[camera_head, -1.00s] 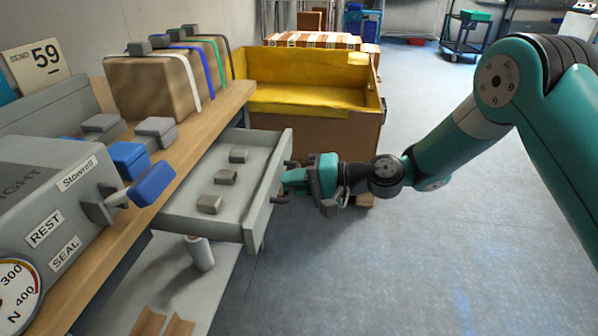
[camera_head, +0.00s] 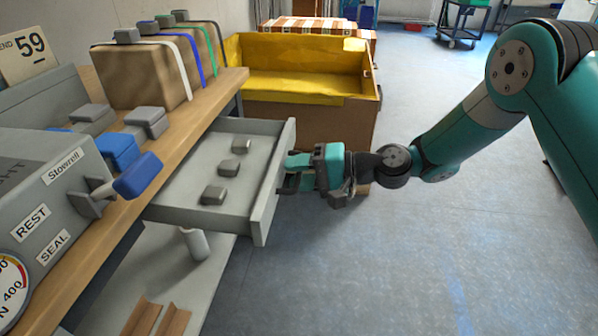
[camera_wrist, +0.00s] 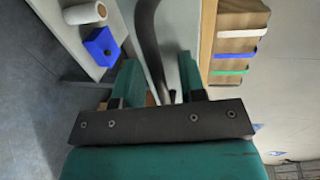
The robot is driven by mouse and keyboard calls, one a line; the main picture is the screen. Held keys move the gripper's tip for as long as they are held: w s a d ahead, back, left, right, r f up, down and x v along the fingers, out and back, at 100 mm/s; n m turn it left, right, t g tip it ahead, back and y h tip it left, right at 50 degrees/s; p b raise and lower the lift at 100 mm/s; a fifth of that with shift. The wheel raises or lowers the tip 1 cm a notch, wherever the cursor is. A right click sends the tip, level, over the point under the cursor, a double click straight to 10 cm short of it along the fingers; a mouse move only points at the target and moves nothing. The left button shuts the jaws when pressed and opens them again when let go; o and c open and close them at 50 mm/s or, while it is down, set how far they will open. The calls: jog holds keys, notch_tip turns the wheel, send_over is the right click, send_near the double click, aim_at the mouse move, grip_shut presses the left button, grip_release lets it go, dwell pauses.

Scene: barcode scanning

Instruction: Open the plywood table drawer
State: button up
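The plywood table (camera_head: 215,98) stands at the left, and its grey drawer (camera_head: 195,160) is pulled well out. The drawer holds 3 small grey blocks, such as the middle one (camera_head: 228,167). My gripper (camera_head: 287,172) is at the outer face of the drawer front, with its fingers spread apart. In the wrist view the dark curved handle (camera_wrist: 148,40) runs between the spread fingers (camera_wrist: 160,75), with gaps beside it. The handle is mostly hidden in the head view.
A yellow-lined cardboard box (camera_head: 300,95) stands behind the drawer. A grey machine with a blue lever (camera_head: 138,177) and strapped brown boxes (camera_head: 150,75) are on the tabletop. A white roll (camera_head: 195,243) is on the lower shelf. Floor to the right is clear.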

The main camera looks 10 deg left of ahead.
jog(key=p+v, duration=0.1)
jog(key=v, duration=1.6)
jog(key=shift+d+p, duration=0.25)
jog(key=shift+p, duration=0.1)
jog(key=s+d+r+n+h, duration=0.2)
jog(key=s+r+n+h, duration=0.3)
jog(key=s, duration=0.7)
jog(key=s+d+r+n+h, duration=0.2)
jog(key=s+r+h, duration=0.4)
jog(key=s, duration=0.5)
notch_tip(320, 180, up, 22)
jog(key=s+p, duration=0.1)
jog(key=p, duration=2.1)
jog(key=shift+g, duration=0.3)
jog(key=shift+d+f, duration=0.1)
